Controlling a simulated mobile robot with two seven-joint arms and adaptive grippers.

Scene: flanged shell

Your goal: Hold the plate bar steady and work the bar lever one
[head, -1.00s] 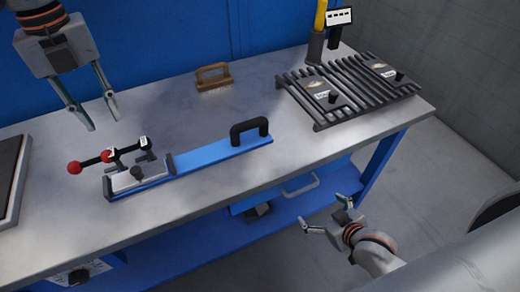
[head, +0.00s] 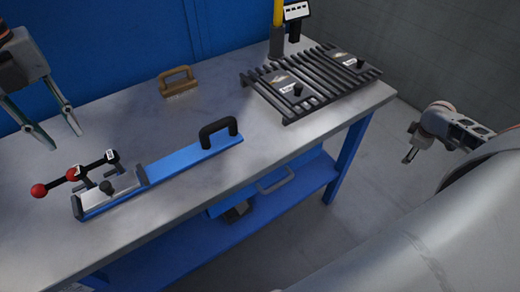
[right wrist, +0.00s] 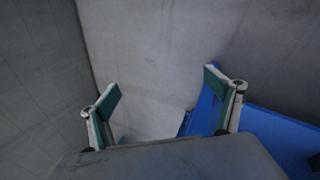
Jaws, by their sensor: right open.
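The blue plate bar (head: 190,158) lies on the bench, with a black handle (head: 219,131) near its right end. At its left end are a metal plate and two dark levers with red ball knobs, the outer knob (head: 39,190) and the inner knob (head: 73,174). Both levers carry small white labels, too small to read. My left gripper (head: 57,138) is open and empty above the bench, behind the levers. My right gripper (head: 410,155) is off the bench to the right, away from the bar. In the right wrist view its fingers (right wrist: 160,100) are apart with nothing between them.
A wooden-handled brush (head: 177,80) lies behind the bar. A slatted rack (head: 310,80) with two labelled plates stands at the back right, near a yellow post (head: 278,14). The bench (head: 130,115) is clear between bar and brush. A blue lower shelf (head: 205,245) runs underneath.

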